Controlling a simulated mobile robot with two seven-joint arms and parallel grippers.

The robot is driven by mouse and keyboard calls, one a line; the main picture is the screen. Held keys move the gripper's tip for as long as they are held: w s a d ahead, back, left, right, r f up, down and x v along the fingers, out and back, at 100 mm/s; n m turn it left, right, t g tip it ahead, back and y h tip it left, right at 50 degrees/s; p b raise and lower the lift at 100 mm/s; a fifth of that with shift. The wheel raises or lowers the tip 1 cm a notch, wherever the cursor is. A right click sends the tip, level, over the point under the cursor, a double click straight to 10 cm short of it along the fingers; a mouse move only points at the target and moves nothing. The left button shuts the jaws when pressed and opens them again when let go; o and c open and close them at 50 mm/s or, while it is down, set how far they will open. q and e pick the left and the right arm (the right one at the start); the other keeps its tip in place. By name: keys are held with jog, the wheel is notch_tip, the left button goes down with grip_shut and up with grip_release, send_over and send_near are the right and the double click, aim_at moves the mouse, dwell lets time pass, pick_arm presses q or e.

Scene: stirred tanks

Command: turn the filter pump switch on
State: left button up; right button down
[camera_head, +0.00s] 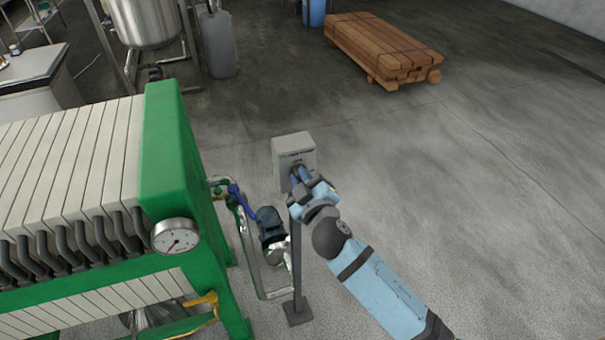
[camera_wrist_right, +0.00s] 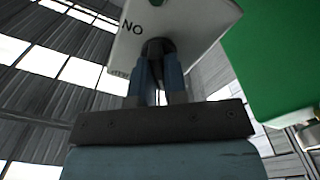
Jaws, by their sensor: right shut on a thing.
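The filter pump switch box (camera_head: 293,143) is a pale grey box on a dark post, right of the green filter press. My right gripper (camera_head: 299,177) is at the front face of the box. My right gripper (camera_wrist_right: 157,75) is shut on the knob, with a finger on each side. The fingers partly hide the knob, so its exact setting cannot be told. My left gripper is not in view.
The green filter press (camera_head: 168,165) with a pressure gauge (camera_head: 175,237) stands at the left. A pump (camera_head: 271,226) and pipes are on the floor between the press and the post. Stacked timber (camera_head: 380,48) lies at the back. The floor at the right is clear.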

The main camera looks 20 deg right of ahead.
jog(key=n+p, duration=0.3)
jog(key=n, duration=0.7)
jog(key=shift+a+f+p, duration=0.1)
jog(key=shift+p, duration=0.3)
jog(key=shift+n, duration=0.3)
jog(key=c, duration=1.2)
grip_release()
jog(key=shift+o, duration=0.2)
